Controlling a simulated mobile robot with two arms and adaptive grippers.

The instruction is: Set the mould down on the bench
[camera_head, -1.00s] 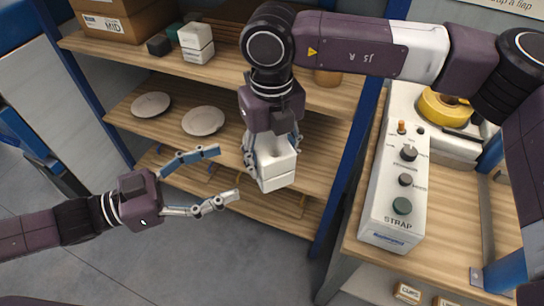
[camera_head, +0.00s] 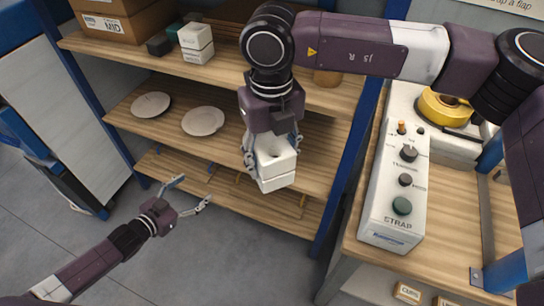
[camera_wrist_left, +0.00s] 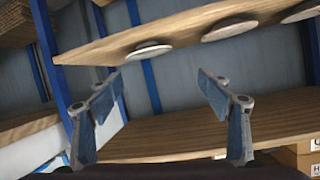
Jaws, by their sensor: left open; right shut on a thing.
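The white mould (camera_head: 276,172), a block with a seam around it and a hole in its top, hangs in my right gripper (camera_head: 271,150) in the head view. That gripper is shut on its sides and covers part of its upper half. The mould is in front of the shelf rack, held in the air. The wooden bench (camera_head: 448,225) is to its right. My left gripper (camera_head: 192,191) is open and empty, lower left of the mould and well apart from it. Its two fingers (camera_wrist_left: 165,105) show spread in the left wrist view.
The shelf rack (camera_head: 115,113) holds two pale plates (camera_head: 203,121), another white block (camera_head: 197,50), dark small blocks and a carton (camera_head: 118,22). A STRAP control box (camera_head: 392,205) and yellow tape roll (camera_head: 444,106) occupy the bench. Bare wood lies right of the box.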

